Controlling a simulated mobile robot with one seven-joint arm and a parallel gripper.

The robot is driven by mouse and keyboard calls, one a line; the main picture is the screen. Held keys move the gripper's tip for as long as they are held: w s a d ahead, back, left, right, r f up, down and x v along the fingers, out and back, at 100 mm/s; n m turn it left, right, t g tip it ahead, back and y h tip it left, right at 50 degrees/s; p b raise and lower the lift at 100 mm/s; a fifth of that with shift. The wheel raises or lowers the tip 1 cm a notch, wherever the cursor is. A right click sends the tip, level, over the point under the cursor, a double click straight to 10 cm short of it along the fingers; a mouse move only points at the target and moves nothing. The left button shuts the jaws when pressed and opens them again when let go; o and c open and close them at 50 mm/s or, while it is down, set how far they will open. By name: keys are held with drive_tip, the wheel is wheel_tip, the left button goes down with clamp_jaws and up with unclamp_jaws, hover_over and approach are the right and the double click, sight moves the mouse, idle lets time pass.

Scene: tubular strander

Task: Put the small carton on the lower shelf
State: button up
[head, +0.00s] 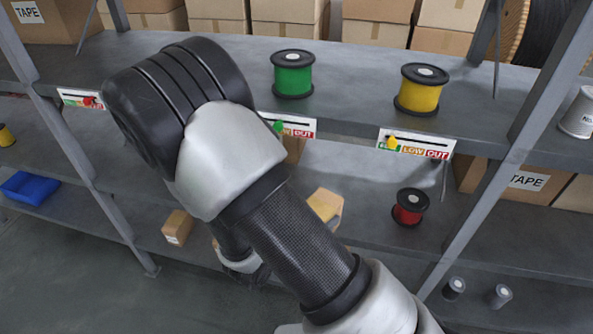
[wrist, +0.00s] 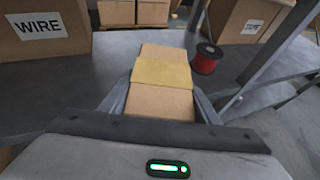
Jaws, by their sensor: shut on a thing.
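The small carton (wrist: 162,78), tan with a yellowish band across it, lies between the two fingers of my gripper (wrist: 161,102) in the wrist view. The gripper is shut on its sides, and the carton points away from the wrist over a grey shelf surface. I cannot tell whether its underside touches the shelf. In the head view part of what looks like this carton (head: 325,205) shows beside my forearm, which hides the fingers. The lower shelf (head: 365,180) runs beneath the shelf with the green and yellow spools.
A red spool (head: 408,207) stands right of the carton, near a slanted rack post (wrist: 277,45). A box marked WIRE (wrist: 45,28) stands left. Another little carton (head: 177,228) and a blue bin (head: 33,187) sit farther left. Shelf between carton and red spool looks clear.

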drive_tip(key=w+d, duration=0.3)
drive_tip(key=w, duration=0.6)
drive_tip(key=w+d, duration=0.3)
drive_tip(key=w, duration=0.6)
drive_tip(key=f, duration=0.2)
drive_tip(key=f+b, duration=0.1)
drive_tip(key=f, duration=0.1)
drive_tip(key=s+f, duration=0.1)
drive_tip(key=f, duration=0.1)
drive_tip(key=shift+a+f+b, duration=0.15)
drive_tip(key=shift+f+b, duration=0.15)
drive_tip(key=shift+b, duration=0.05)
drive_tip(key=shift+w+f, duration=0.1)
drive_tip(key=shift+w, duration=0.15)
drive_tip(key=shift+f, duration=0.25)
drive_tip(key=o, duration=1.4)
drive_tip(key=shift+s, duration=0.1)
drive_tip(key=shift+o, duration=0.2)
